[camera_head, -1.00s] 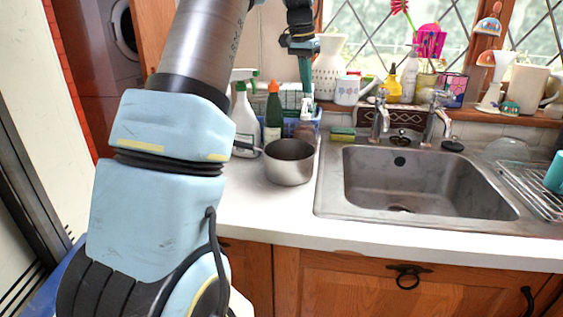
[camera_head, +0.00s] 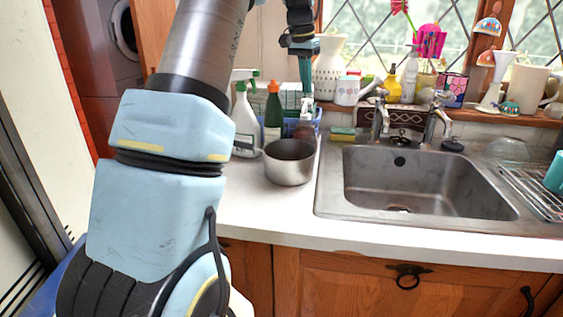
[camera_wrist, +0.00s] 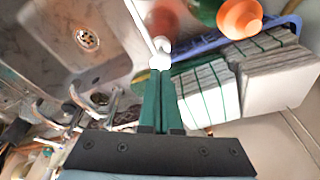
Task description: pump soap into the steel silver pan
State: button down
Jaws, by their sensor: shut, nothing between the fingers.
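The steel silver pan (camera_head: 290,167) stands upright on the white counter, left of the sink. Behind it is a soap bottle with a white pump top (camera_head: 306,105), its lower part partly hidden by the pan. My gripper (camera_head: 306,90) points down just above the pump top, its green fingers shut together and empty. In the wrist view, the fingertips (camera_wrist: 160,68) are at the white pump head (camera_wrist: 162,46), with a thin white spout running up and left. I cannot tell whether they touch it.
A white spray bottle (camera_head: 246,128) and a green bottle with an orange cap (camera_head: 273,115) stand left of the pump. A blue basket (camera_wrist: 205,48) is close behind. The sink (camera_head: 425,180), taps (camera_head: 380,115) and a sponge (camera_head: 343,133) lie to the right. The front counter is clear.

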aim_at(306, 98)
jog(key=shift+f, duration=0.2)
dwell(0.3)
jog(key=shift+f+b, duration=0.75)
jog(key=shift+f, duration=0.6)
jog(key=shift+r+p, duration=1.3)
jog(key=shift+r, duration=0.15)
notch_tip(306, 98, up, 6)
jog(key=p, duration=0.5)
jog(key=shift+p, duration=0.35)
